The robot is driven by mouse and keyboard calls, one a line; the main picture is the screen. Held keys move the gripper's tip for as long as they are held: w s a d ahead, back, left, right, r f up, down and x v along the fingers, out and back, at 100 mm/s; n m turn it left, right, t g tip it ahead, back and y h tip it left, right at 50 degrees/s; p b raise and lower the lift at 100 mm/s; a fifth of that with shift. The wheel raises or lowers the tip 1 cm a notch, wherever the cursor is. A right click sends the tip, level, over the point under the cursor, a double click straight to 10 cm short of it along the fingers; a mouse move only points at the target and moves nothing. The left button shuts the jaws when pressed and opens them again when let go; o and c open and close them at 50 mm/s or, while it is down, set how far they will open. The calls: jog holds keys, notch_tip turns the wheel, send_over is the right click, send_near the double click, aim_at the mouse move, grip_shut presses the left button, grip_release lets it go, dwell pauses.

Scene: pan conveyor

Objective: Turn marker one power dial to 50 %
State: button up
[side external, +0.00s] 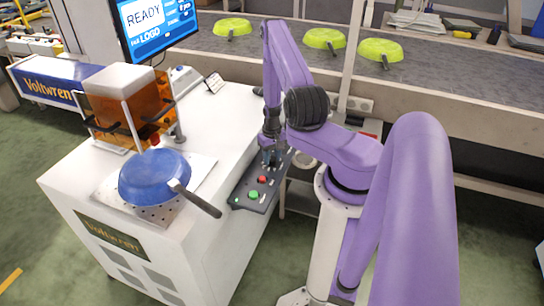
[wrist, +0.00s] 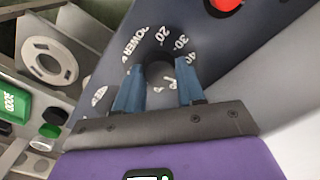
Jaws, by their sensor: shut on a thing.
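The dark power dial (wrist: 158,72) sits on the dark control panel (wrist: 110,75), ringed by white print reading "POWER", 20, 30 and 40; the rest of the scale is hidden. My gripper (wrist: 157,92) has its two blue fingers shut on the dial, one on each side. The dial's exact setting cannot be read. In the side external view my gripper (side external: 268,158) points down onto the far part of the control panel (side external: 244,187) on the white marker cabinet's right side, and hides the dial there.
Red (side external: 262,180) and green (side external: 253,195) buttons sit on the panel's near part. A blue pan (side external: 152,178) rests on the cabinet's plate, its handle reaching toward the panel. A screen (side external: 158,27) reads "READY". Lime pans (side external: 325,39) lie on the conveyor (side external: 280,42) behind.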

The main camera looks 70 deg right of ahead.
aim_at(272, 158)
jog(key=shift+d, duration=0.1)
jog(key=o, duration=1)
jog(key=shift+o, duration=0.2)
notch_tip(272, 158, up, 17)
jog(key=shift+r, duration=0.2)
dwell(0.4)
